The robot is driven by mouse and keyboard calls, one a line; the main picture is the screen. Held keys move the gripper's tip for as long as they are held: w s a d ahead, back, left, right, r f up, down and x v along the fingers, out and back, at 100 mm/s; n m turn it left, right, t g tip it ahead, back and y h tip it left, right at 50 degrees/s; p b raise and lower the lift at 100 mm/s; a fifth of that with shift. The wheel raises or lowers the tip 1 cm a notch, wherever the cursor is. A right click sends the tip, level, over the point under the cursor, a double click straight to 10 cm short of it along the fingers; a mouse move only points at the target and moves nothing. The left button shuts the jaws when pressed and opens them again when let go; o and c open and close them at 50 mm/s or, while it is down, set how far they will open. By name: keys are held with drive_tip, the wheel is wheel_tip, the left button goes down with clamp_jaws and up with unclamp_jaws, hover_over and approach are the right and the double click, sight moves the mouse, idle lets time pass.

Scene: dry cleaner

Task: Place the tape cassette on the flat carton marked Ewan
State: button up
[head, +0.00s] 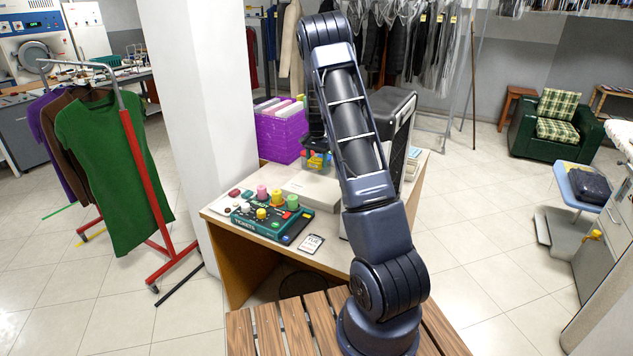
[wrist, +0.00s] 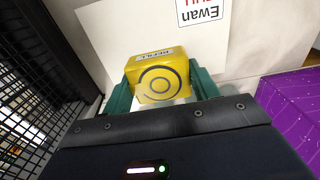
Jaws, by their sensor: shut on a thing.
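My gripper (wrist: 163,88) has its green fingers closed on the yellow tape cassette (wrist: 160,80), which has a dark spiral mark and a small white label. The flat carton (wrist: 118,35) is pale, with a printed "Ewan" label at the top of the wrist view. The cassette appears over the near part of the carton; I cannot tell whether they touch. In the head view the carton (head: 312,186) lies on the counter, below my gripper (head: 317,160). My arm hides part of the scene there, and the cassette is too small to make out clearly.
A purple crate (head: 281,133) stands behind and left of the carton; its side also shows in the wrist view (wrist: 295,105). A black mesh thing (wrist: 40,50) is at the left there.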

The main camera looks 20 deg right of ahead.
sight(317, 186)
wheel_tip(317, 186, down, 10)
idle(0.6)
drive_tip(key=shift+f, duration=0.1)
drive_tip(key=o, duration=1)
drive_tip(key=shift+c, duration=0.2)
wheel_tip(317, 186, up, 11)
drive_tip(key=shift+r, duration=0.65)
